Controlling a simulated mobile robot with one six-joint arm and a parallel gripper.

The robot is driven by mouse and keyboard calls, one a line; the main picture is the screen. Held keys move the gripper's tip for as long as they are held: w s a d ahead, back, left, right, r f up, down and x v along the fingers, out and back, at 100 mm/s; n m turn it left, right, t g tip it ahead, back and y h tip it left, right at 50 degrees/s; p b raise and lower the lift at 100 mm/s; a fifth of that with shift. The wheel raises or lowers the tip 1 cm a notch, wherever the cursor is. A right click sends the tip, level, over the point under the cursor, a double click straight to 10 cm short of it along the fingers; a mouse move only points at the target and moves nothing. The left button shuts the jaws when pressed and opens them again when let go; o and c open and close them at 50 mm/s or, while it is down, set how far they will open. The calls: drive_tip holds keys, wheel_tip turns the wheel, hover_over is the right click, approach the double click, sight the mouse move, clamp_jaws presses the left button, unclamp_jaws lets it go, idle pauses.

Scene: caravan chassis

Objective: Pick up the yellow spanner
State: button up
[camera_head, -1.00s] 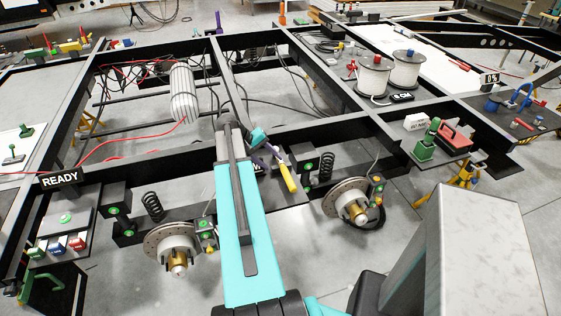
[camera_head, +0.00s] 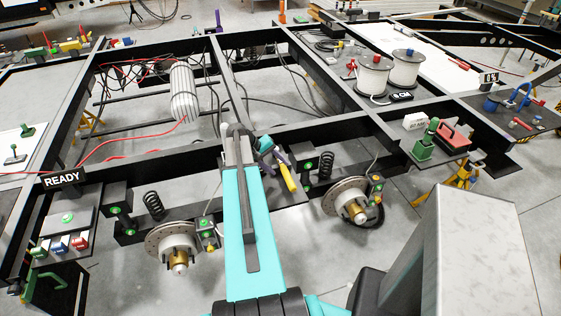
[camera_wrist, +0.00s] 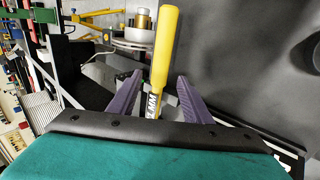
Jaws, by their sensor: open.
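The yellow spanner (camera_head: 288,178) has a yellow handle and lies at the front frame beam, just past the end of my arm in the head view. In the head view my gripper (camera_head: 276,156) is partly hidden by my own arm. The spanner's lower end is hidden behind the gripper body.
Brake discs (camera_head: 352,203) and coil springs (camera_head: 153,205) sit on either side of my arm. The black chassis beam (camera_head: 330,130) runs behind the spanner. A red toolbox (camera_head: 452,139) stands at right. A white cylinder (camera_head: 184,92) hangs among cables behind.

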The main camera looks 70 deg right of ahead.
sight(283, 170)
drive_tip(key=shift+p+x, duration=0.9)
drive_tip(key=shift+x, duration=1.2)
drive_tip(key=shift+c, duration=0.4)
clamp_jaws()
